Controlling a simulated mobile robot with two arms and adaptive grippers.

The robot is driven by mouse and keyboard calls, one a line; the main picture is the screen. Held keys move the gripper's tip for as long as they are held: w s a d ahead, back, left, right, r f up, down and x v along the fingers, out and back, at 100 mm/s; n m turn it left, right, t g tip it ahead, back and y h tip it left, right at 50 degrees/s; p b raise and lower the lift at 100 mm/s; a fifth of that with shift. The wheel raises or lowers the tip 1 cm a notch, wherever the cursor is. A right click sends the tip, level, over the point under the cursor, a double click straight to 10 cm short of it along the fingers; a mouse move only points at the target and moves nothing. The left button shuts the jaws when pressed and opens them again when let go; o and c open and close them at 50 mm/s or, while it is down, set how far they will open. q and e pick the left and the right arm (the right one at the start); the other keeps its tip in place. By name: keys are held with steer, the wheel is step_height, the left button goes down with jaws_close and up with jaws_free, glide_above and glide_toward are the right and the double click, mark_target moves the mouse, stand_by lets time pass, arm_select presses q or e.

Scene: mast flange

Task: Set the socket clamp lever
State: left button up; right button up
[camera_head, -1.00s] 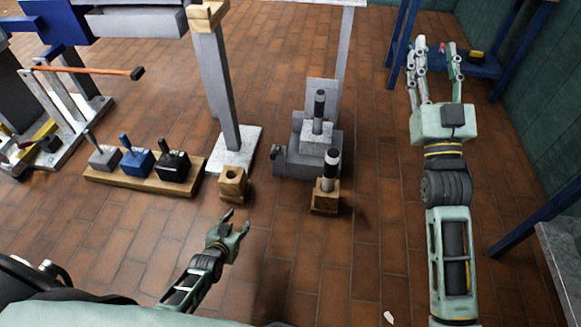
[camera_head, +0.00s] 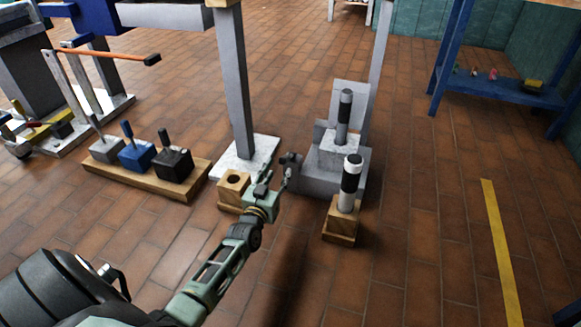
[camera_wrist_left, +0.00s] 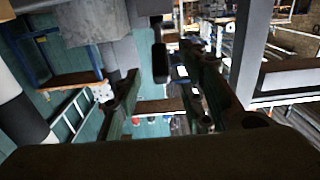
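A grey socket block (camera_head: 322,180) stands on the floor right of centre in the head view, with a black-and-white banded post (camera_head: 344,115) upright in it. A small dark clamp part (camera_head: 291,159) sticks out at its left side; I cannot tell its setting. My left gripper (camera_head: 277,181) is right at this side, its fingertips close to the clamp part. In the left wrist view the gripper (camera_wrist_left: 162,95) has its fingers apart, with a dark upright lever-like bar (camera_wrist_left: 160,62) ahead between them. Contact cannot be told. My right gripper is not in view.
A wooden block with a hole (camera_head: 233,186) is just left of my gripper. A second banded post (camera_head: 351,180) stands in a wooden block (camera_head: 341,222) to the right. A wooden rack with levers (camera_head: 190,187) is at left.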

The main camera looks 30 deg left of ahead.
mark_target(285, 160)
arm_select(q)
steer(key=b+x, duration=0.1)
steer(key=x, duration=0.1)
steer(key=b+x, duration=0.2)
steer(key=x, duration=0.1)
steer(key=shift+w+f, duration=0.15)
steer(key=shift+f, duration=0.1)
steer(key=shift+w+a+r+b, duration=0.1)
steer(key=shift+w+b, duration=0.25)
steer(key=shift+w, duration=0.05)
steer(key=shift+w+a+r+b, duration=0.15)
steer(key=shift+w+b, duration=0.15)
steer(key=shift+w, duration=0.15)
jaws_close()
